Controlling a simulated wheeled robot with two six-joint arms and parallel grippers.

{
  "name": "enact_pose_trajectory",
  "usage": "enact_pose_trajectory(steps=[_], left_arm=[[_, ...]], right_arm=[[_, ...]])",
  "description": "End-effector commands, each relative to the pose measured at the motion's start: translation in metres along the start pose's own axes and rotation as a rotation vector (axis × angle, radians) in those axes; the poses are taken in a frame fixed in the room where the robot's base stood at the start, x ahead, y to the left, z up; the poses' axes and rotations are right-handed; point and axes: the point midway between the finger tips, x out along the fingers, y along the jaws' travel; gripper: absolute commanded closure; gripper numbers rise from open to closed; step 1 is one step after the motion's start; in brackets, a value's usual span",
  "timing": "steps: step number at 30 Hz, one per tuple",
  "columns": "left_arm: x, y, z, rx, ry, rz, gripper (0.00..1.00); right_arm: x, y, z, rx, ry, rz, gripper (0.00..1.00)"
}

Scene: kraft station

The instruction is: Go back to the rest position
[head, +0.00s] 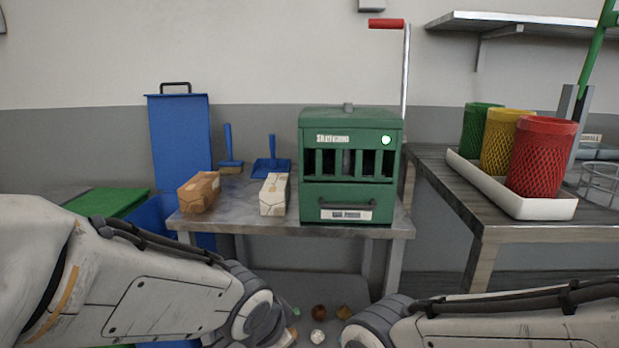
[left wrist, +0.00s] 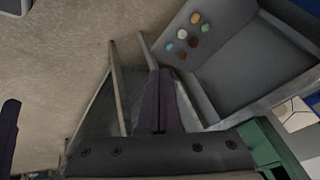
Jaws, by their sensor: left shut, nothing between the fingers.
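My left gripper (left wrist: 156,100) shows in the left wrist view with its two dark fingers together and nothing between them. It hangs in free space, apart from the things around it. In the head view my left arm comes in from the left along the bottom, and its gripper cannot be made out there. My right arm lies along the bottom right of the head view; its gripper is out of the picture.
A green machine (head: 349,203) with a lever stands on the grey table (head: 285,229), beside brown (head: 199,192) and white (head: 273,195) packages. Red (head: 541,158), yellow and green mesh cups stand in a white tray (head: 490,190) at right. Several small balls (head: 319,312) lie low.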

Motion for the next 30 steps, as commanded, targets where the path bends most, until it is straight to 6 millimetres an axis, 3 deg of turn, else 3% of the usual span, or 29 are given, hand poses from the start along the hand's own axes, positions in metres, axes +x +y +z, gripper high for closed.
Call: enact_pose_trajectory(steps=[1, 3, 10, 12, 20, 30], left_arm=[[-0.010, 0.024, 0.015, -0.054, -0.059, 0.052, 1.00], [-0.022, 0.052, 0.036, -0.132, -0.148, 0.117, 1.00], [-0.068, 0.127, 0.095, -0.300, -0.411, 0.286, 1.00], [-0.090, 0.119, 0.085, -0.308, -0.416, 0.284, 1.00], [-0.144, 0.101, 0.058, -0.305, -0.414, 0.282, 1.00], [-0.244, 0.069, 0.009, -0.304, -0.413, 0.281, 1.00]], right_arm=[[0.000, 0.000, 0.000, 0.000, 0.000, 0.000, 0.00], [0.000, 0.000, 0.000, 0.000, 0.000, 0.000, 0.00], [0.000, 0.000, 0.000, 0.000, 0.000, 0.000, 0.00], [-0.026, -0.002, -0.001, 0.000, -0.001, 0.000, 0.00], [-0.089, -0.006, -0.005, 0.000, 0.000, 0.000, 0.00], [-0.205, -0.015, -0.011, 0.000, 0.000, 0.000, 0.00]])
